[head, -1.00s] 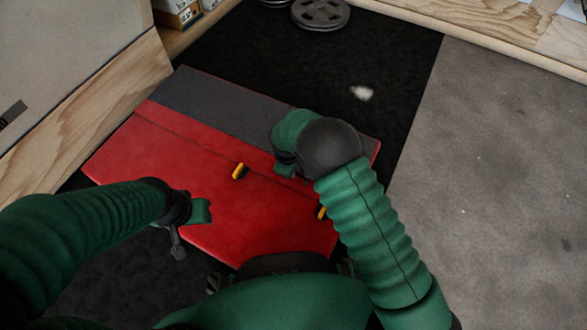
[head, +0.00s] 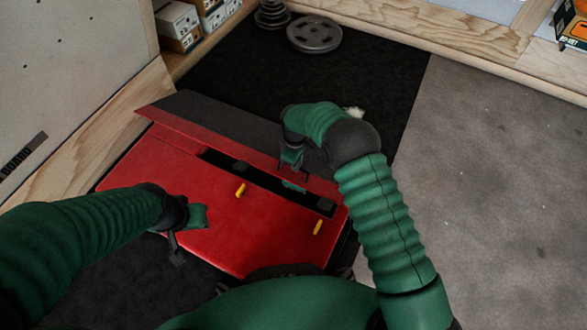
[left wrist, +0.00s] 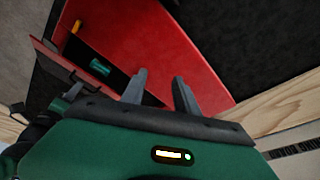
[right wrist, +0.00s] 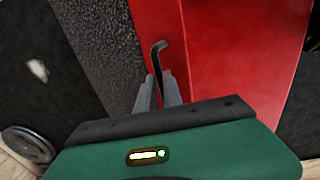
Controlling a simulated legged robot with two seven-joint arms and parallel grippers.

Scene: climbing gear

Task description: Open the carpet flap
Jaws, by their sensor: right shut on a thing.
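The carpet flap (head: 212,120) is a dark grey strip with a red border, along the far side of a red pad (head: 165,180). Its near edge is lifted off the pad, leaving a dark gap (head: 262,180). My right gripper (head: 293,172) is above the flap's near edge. In the right wrist view its fingers (right wrist: 159,88) are shut on a thin dark hooked piece (right wrist: 158,52) at the flap's red border (right wrist: 160,20). My left gripper (head: 185,243) is over the pad's near left side; its fingers (left wrist: 159,82) are apart and empty in the left wrist view.
Two yellow tabs (head: 240,190) (head: 318,227) are on the pad near the gap. A small green piece (left wrist: 100,67) shows in the gap. Weight plates (head: 315,34) and boxes (head: 178,22) stand at the back. A wooden-edged wall (head: 90,130) is at left; grey floor at right is clear.

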